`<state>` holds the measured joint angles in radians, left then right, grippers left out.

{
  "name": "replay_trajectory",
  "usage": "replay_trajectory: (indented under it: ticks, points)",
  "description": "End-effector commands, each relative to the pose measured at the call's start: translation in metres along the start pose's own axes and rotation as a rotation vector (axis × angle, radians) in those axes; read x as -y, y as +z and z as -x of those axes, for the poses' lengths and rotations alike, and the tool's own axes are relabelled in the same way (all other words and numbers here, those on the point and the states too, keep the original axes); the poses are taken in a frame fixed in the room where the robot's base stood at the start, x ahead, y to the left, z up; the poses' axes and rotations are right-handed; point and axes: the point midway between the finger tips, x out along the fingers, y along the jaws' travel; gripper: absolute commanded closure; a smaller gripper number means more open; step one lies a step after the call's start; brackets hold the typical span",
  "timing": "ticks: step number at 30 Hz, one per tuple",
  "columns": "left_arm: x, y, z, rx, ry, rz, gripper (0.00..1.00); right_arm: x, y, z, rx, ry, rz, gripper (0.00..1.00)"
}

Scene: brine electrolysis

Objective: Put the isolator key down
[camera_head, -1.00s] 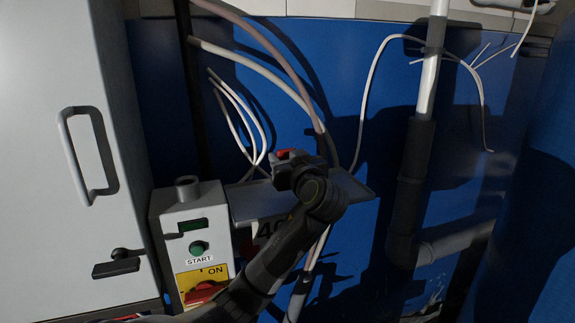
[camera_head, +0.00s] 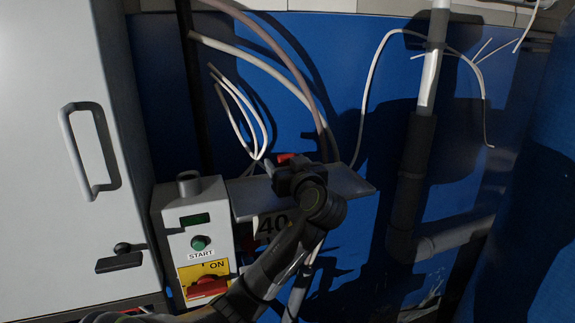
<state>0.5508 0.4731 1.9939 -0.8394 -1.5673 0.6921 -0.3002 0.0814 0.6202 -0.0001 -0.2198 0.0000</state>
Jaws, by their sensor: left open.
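The isolator key is probably the small red piece (camera_head: 286,158) showing just beyond my left gripper, over the grey shelf (camera_head: 250,198); most of it is hidden. My left gripper (camera_head: 289,172) is over the shelf and open. Its fingers are largely hidden behind my own wrist, so I cannot tell whether the red piece touches them or rests on the shelf. My right gripper is not in view.
Left of the shelf stands a grey control box with a green START button (camera_head: 199,243) and a red switch on a yellow ON plate (camera_head: 218,268). A grey cabinet (camera_head: 60,200) fills the left. White cables (camera_head: 240,110) hang behind the shelf. A dark pipe (camera_head: 412,180) stands right.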

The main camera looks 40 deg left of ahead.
Motion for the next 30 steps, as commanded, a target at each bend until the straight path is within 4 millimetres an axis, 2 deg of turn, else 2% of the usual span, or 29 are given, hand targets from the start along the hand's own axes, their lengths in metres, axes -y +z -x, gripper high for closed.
replay_trajectory:
  ticks: [5,21,30]
  points:
    - [-0.001,-0.001,0.004,0.001,0.002,0.002,0.35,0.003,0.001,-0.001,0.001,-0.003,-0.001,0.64]
    - [-0.001,0.001,0.093,0.003,0.004,0.006,0.35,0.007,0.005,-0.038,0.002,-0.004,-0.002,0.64]
    - [-0.001,-0.002,0.117,0.0,0.001,0.003,0.35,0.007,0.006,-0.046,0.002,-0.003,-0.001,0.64]
